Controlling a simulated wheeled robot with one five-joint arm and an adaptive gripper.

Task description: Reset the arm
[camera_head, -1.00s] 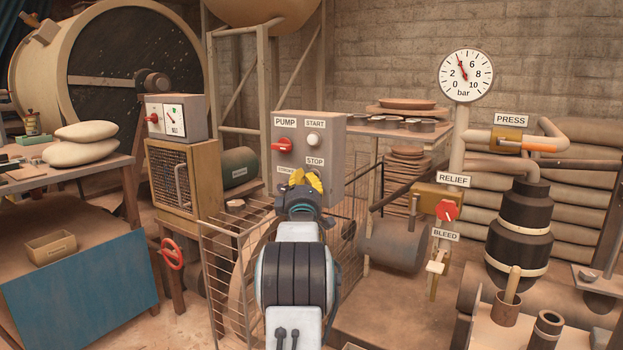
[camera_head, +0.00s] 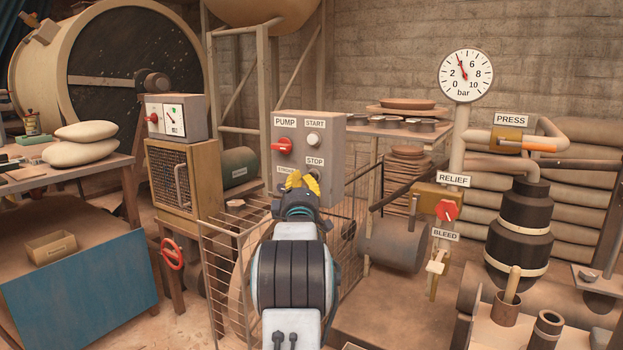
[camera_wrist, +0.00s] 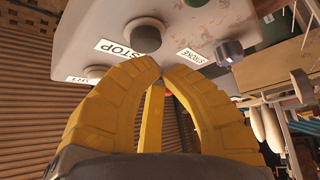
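My gripper (camera_head: 294,181) is in front of the lower part of the grey pump control box (camera_head: 335,135), below its red knob (camera_head: 282,145). In the wrist view my gripper's yellow fingers (camera_wrist: 162,68) have their tips together, with nothing seen between them. The STOP label (camera_wrist: 118,48) and a round grey button (camera_wrist: 145,36) lie just beyond the tips, and the STROKE label (camera_wrist: 193,56) with a dark knob (camera_wrist: 228,52) is to their right. The fingertips look apart from the box, but the exact gap is hard to tell.
A wire cage (camera_head: 222,270) surrounds the space under my arm. To the right stand the relief valve's red knob (camera_head: 446,211), the bleed valve (camera_head: 436,264) and a black press cylinder (camera_head: 522,215). A pressure gauge (camera_head: 466,75) reads about 4 bar.

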